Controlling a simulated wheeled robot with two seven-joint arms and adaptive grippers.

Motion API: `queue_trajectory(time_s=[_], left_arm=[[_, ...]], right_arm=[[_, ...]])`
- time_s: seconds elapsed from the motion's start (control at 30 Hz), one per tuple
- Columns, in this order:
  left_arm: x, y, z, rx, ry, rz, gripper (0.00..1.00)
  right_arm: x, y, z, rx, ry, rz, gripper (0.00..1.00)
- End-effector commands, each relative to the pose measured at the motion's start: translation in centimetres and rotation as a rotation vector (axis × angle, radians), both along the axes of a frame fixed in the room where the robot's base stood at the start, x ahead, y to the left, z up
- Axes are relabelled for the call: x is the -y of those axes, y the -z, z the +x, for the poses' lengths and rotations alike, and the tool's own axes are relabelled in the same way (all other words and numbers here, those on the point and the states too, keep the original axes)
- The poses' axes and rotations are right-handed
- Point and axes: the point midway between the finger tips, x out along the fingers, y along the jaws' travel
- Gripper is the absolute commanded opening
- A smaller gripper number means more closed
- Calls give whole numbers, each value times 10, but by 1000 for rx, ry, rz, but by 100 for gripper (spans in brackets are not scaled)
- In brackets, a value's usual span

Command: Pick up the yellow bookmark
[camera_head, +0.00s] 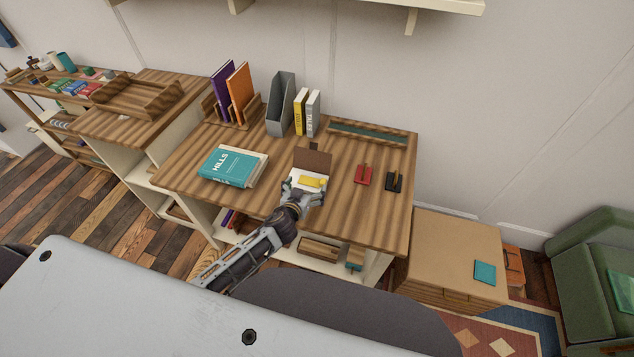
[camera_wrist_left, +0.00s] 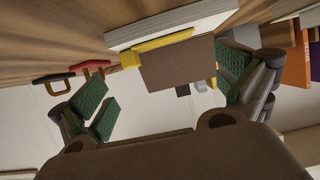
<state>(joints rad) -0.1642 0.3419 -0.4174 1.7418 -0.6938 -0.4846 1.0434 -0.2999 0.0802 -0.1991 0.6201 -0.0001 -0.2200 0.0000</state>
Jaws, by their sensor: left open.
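The yellow bookmark (camera_head: 313,182) lies on a white surface beside a brown panel (camera_head: 313,161), near the middle of the desk. In the left wrist view the bookmark (camera_wrist_left: 160,45) shows as a yellow strip along the edge of a pale block, partly behind the brown panel (camera_wrist_left: 179,66). My left gripper (camera_head: 305,188) is open at the near side of the bookmark, its fingers spread to either side. Its green pads (camera_wrist_left: 165,82) have no object held between them. Whether it touches the bookmark cannot be told. My right gripper is not in view.
On the wooden desk (camera_head: 190,155), a teal book (camera_head: 228,166) lies left of the gripper. A red object (camera_head: 363,174) and a black object (camera_head: 394,181) are at the right. Upright books and a grey file holder (camera_head: 280,104) stand behind.

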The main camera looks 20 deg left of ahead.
Motion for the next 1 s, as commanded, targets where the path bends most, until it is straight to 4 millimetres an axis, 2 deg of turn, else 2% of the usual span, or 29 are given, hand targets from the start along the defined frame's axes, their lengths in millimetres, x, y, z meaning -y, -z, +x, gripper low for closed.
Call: queue_trajectory(time_s=[0.67,1.0], left_arm=[[0,3,8,-1,1,2,100],[2,10,29,0,1,2,100]], right_arm=[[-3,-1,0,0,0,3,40],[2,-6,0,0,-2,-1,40]])
